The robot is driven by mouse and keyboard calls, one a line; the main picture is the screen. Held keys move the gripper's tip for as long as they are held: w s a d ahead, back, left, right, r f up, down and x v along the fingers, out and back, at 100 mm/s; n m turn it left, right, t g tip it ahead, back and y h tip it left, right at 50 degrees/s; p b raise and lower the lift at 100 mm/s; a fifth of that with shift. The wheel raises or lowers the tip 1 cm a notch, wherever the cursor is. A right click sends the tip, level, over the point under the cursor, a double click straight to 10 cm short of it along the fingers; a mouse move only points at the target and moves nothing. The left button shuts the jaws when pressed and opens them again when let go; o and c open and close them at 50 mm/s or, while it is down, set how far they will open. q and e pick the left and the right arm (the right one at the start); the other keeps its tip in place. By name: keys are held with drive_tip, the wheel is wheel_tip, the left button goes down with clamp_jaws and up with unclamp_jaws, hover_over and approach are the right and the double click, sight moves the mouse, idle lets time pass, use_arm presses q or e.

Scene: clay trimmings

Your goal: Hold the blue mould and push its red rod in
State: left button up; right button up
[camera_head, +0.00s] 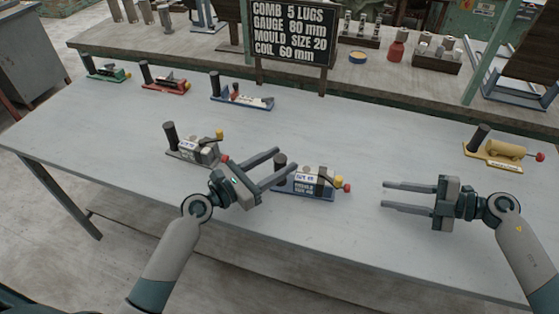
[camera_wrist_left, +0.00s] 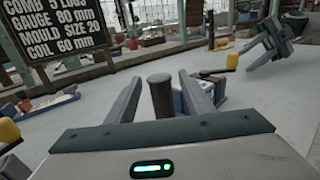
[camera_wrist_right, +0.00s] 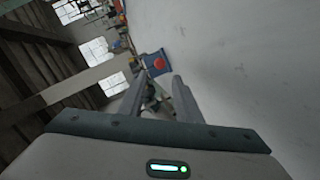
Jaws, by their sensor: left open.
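The blue mould (camera_head: 305,194) lies near the table's front middle, with a black upright handle (camera_head: 280,163) at its left end and a red knob (camera_head: 347,187) on its right end. My left gripper (camera_head: 287,163) is open, its fingertips to either side of the black handle. In the left wrist view the handle (camera_wrist_left: 160,95) stands between the fingers, apart from both, with part of the blue mould (camera_wrist_left: 204,98) behind. My right gripper (camera_head: 384,196) is open and empty, right of the red knob, pointing at it. The right wrist view shows the knob (camera_wrist_right: 157,65) beyond the fingertips.
A grey mould (camera_head: 198,151) sits just behind my left gripper. A yellow tool (camera_head: 492,153) lies at the right. Green (camera_head: 106,72), red (camera_head: 166,86) and another blue-based tool (camera_head: 240,100) line the back left. A black sign (camera_head: 290,28) stands behind. The table's middle back is clear.

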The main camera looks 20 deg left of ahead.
use_arm(q)
drive_tip(key=shift+w+d, duration=0.25)
clamp_jaws()
use_arm(e)
clamp_jaws()
